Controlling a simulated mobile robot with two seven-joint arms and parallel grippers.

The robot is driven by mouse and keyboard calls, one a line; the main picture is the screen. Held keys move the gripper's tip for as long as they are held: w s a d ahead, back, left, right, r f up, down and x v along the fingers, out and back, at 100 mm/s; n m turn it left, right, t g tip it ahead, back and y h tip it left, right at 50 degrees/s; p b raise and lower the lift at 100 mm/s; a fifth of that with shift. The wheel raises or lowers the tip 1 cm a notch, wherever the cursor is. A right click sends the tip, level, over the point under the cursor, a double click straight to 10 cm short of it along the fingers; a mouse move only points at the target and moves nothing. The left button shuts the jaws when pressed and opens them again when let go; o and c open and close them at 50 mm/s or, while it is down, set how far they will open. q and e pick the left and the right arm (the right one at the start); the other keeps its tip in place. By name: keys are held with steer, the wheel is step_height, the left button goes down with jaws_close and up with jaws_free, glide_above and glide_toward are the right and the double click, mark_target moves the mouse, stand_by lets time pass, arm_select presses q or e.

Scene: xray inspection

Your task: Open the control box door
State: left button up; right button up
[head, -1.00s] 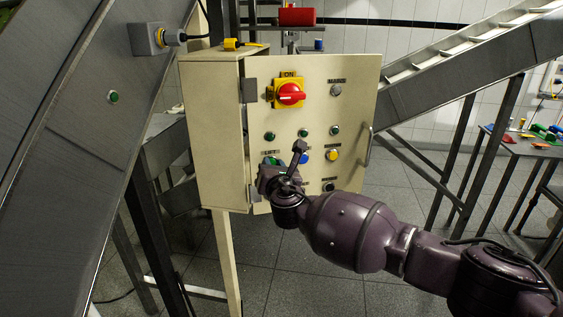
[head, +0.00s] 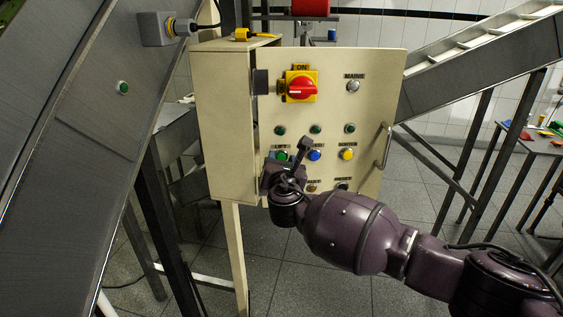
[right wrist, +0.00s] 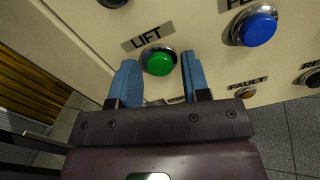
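The control box (head: 222,120) is a cream cabinet on a post. Its door (head: 380,95) stands swung out from the cabinet, hinged at its left edge, with its panel face towards me. The door's grey bar handle (head: 385,146) is on the right edge. My right gripper (head: 278,163) is in front of the door's lower left, far from the handle. In the right wrist view its blue fingers (right wrist: 158,62) are open on either side of the green LIFT button (right wrist: 158,62). I cannot tell whether they touch the panel. My left gripper is out of view.
A red rotary switch (head: 302,90) and several buttons are on the door. A grey conveyor frame (head: 70,140) stands close on the left. Another conveyor (head: 490,65) slopes up behind right. A table (head: 535,145) is at far right. Open tiled floor lies below the door.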

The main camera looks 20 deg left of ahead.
steer(key=shift+o, duration=0.6)
steer(key=v, duration=1)
steer(key=shift+s+d+b, duration=0.2)
steer(key=shift+s+b, duration=0.15)
steer(key=shift+b, duration=0.1)
